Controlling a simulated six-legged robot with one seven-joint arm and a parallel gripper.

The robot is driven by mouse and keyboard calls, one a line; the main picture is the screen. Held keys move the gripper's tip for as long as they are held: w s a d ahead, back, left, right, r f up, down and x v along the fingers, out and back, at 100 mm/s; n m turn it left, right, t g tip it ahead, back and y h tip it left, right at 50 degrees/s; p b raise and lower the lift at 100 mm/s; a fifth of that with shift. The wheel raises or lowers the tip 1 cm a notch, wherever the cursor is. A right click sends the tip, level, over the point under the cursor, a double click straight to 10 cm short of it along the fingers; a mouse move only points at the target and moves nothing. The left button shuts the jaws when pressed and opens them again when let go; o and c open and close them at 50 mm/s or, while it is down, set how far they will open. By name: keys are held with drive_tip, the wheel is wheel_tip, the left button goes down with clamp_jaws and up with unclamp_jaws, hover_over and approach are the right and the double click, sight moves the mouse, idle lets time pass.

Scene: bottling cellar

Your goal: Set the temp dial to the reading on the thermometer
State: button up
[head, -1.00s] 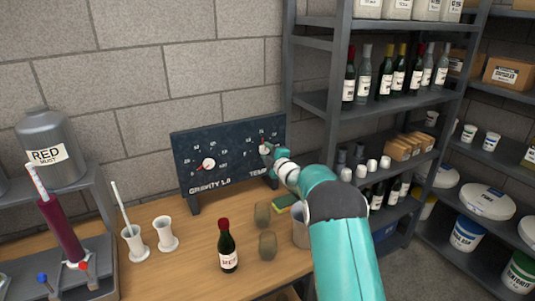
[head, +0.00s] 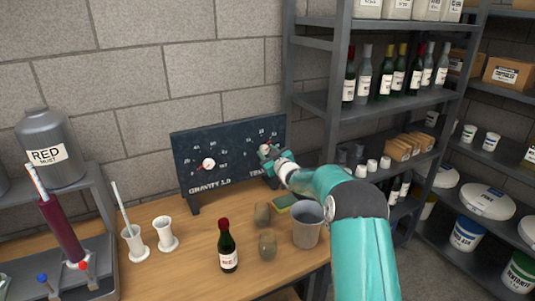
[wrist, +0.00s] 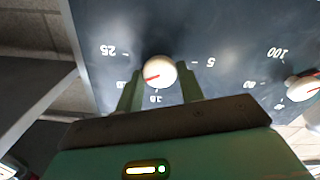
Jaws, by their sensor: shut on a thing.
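The dark panel (head: 232,150) stands at the back of the bench, with a gravity dial (head: 208,164) on its left and the temp dial at its right. In the wrist view the temp dial's white knob (wrist: 160,72) sits between my fingers, with the scale upside down. Its red mark points left and slightly down, toward the partly hidden number between 25 and the bottom one. My gripper (head: 266,151) is shut on this knob; it also shows in the wrist view (wrist: 160,88). A thin white stick (head: 119,204), possibly the thermometer, leans in a white cup; its reading is too small to tell.
A red-capped bottle (head: 227,248), two glasses (head: 267,244) and a grey bucket (head: 307,226) stand on the bench. A tube of red liquid (head: 62,232) is on the left rack. Shelves with bottles (head: 363,75) stand to the right.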

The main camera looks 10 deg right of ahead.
drive_tip(key=m, duration=0.4)
drive_tip(key=shift+m, duration=1.9)
drive_tip(key=o, duration=1)
drive_tip(key=shift+c, duration=0.2)
drive_tip(key=v, duration=1.3)
drive_tip(key=shift+s, duration=0.35)
drive_tip(key=shift+d, duration=0.15)
drive_tip(key=shift+r, duration=0.1)
